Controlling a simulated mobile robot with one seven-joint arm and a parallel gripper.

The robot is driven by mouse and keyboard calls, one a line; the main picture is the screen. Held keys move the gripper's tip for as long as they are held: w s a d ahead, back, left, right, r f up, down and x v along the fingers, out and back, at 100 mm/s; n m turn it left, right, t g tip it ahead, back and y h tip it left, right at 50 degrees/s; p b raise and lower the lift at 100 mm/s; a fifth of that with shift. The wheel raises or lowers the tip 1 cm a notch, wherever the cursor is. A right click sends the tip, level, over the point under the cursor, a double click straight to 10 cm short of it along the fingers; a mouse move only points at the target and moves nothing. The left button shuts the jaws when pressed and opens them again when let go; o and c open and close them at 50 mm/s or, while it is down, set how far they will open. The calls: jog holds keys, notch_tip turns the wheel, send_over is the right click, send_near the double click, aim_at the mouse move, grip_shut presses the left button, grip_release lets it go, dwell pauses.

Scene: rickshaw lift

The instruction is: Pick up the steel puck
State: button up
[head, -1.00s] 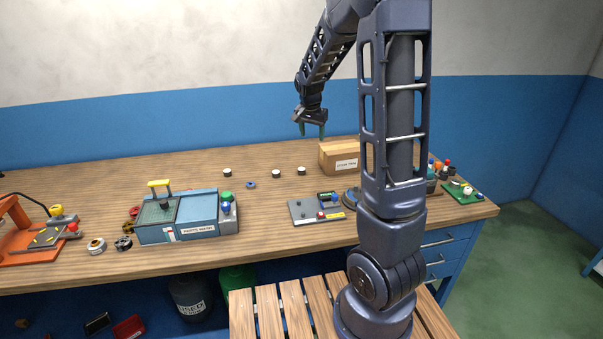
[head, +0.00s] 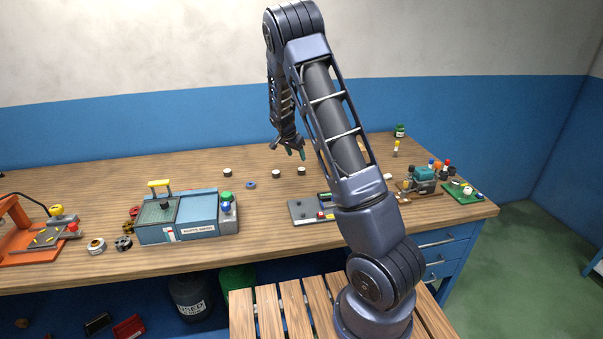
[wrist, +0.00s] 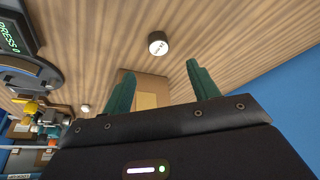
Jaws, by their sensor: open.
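Three small pucks with pale tops and dark sides stand on the workbench in the head view: a left puck (head: 227,172), a middle puck (head: 276,174) and a right puck (head: 301,171). They look alike; I cannot tell which is steel. My gripper (head: 295,153) is open and empty, pointing down above the bench near the middle and right pucks. In the wrist view, one labelled puck (wrist: 157,43) lies beyond the gap between the green fingers of my gripper (wrist: 160,69). Its label is too small to read. Another pale-topped puck (wrist: 85,108) is farther left.
A cardboard box (wrist: 150,87) shows behind the fingers in the wrist view. A blue ring (head: 250,185) lies near the pucks. A grey panel with a display (head: 310,210) and a blue-grey machine (head: 190,217) stand nearer the front.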

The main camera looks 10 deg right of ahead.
aim_at(301, 169)
jog(key=x, duration=0.9)
jog(key=shift+s+f, duration=0.1)
jog(key=shift+f, duration=0.35)
jog(key=shift+r, duration=0.1)
jog(key=c, duration=1.2)
